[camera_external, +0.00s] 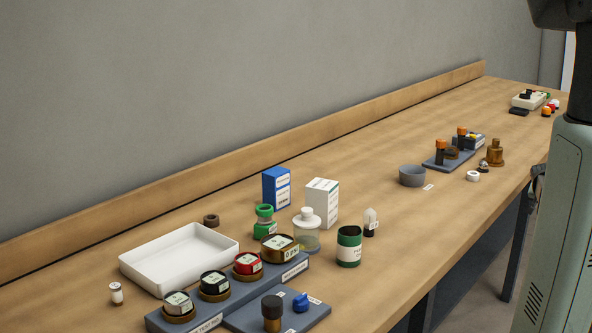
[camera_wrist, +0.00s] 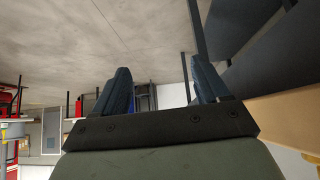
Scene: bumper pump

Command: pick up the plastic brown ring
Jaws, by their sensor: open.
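A small brown ring (camera_external: 211,220) lies flat on the wooden bench just behind the white tray, in the external view. Its central hole looks dark, and nothing covers it. My gripper (camera_wrist: 160,84) shows in the wrist view with its two dark fingers spread apart and nothing between them. The ring is not in the wrist view, which faces the room and the bench's underside. In the external view only part of my arm shows at the right edge, far from the ring; the fingers are out of that view.
The white tray (camera_external: 178,262) is empty. A rack (camera_external: 229,297) with several lidded jars stands in front of it. The bench left of the ring is clear.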

